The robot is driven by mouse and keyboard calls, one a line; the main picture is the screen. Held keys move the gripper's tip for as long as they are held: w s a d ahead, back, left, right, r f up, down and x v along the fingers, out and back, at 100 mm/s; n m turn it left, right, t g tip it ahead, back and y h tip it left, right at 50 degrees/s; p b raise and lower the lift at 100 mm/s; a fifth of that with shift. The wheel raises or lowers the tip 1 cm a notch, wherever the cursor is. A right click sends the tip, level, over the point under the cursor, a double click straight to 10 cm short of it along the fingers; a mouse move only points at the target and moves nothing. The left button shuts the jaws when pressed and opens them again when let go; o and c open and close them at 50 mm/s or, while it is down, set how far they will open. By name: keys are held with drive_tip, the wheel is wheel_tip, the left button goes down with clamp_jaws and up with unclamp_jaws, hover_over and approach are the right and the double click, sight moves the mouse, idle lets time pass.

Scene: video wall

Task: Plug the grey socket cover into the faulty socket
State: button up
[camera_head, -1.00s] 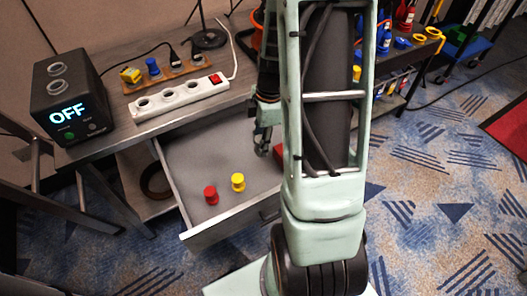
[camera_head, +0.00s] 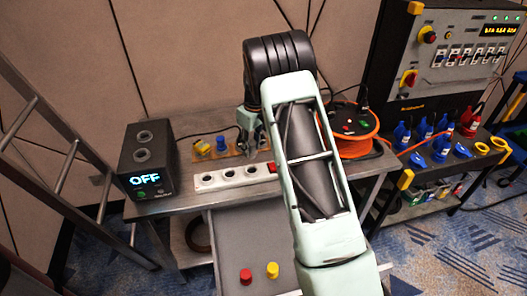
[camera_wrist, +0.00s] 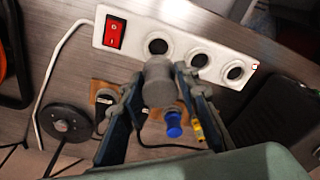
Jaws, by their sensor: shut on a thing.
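The grey socket cover (camera_wrist: 160,85) is between the fingers of my gripper (camera_wrist: 156,90), which is shut on it. In the wrist view it overlaps the lower edge of the white power strip (camera_wrist: 177,50), just below the socket nearest the red switch (camera_wrist: 115,33); I cannot tell its height. The strip, also in the head view (camera_head: 226,181), has three round sockets, all uncovered. A small red mark (camera_wrist: 255,67) sits by the socket farthest from the switch. I cannot tell which socket is faulty. In the head view my gripper (camera_head: 254,143) is behind the strip's switch end.
Behind the strip, a wooden board holds a blue plug (camera_head: 220,144), a yellow plug (camera_head: 202,147) and a black one. A black box reading OFF (camera_head: 148,165) stands left, an orange cable reel (camera_head: 355,130) right. The open drawer holds red (camera_head: 246,276) and yellow (camera_head: 272,270) covers.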

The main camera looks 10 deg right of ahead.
sight(251, 158)
drive_tip(key=shift+w+a+f, duration=0.1)
drive_tip(key=shift+w+a, duration=0.05)
drive_tip(key=shift+f+b, duration=1.45)
drive_tip(key=shift+f, duration=1.5)
drive_tip(key=shift+f+b, duration=1.1)
drive_tip(key=shift+b, duration=0.35)
drive_tip(key=o, duration=0.9)
drive_tip(key=shift+o, duration=0.8)
drive_tip(key=shift+o, duration=1.3)
